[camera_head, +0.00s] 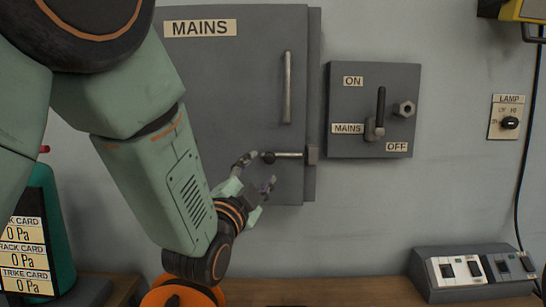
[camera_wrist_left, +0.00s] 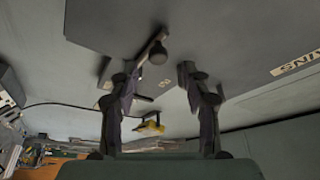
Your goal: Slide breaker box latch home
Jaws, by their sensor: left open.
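The grey breaker box (camera_head: 235,85) labelled MAINS hangs on the wall with its door closed. Its latch (camera_head: 288,155) is a thin horizontal metal bar with a dark round knob (camera_head: 268,157) at its left end. The bar's right end meets a small bracket (camera_head: 313,155) at the door's right edge; how deep it sits there I cannot tell. My left gripper (camera_head: 256,172) is open and empty, just left of and slightly below the knob. In the left wrist view the knob (camera_wrist_left: 158,52) appears between and beyond the spread fingers (camera_wrist_left: 158,73), apparently untouched.
A vertical door handle (camera_head: 287,88) stands out above the latch. To the right is a switch panel (camera_head: 345,105) with a lever and ON/OFF labels. A lamp switch (camera_head: 509,122) is farther right. A grey control box (camera_head: 430,270) sits on the wooden bench (camera_head: 330,291) below.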

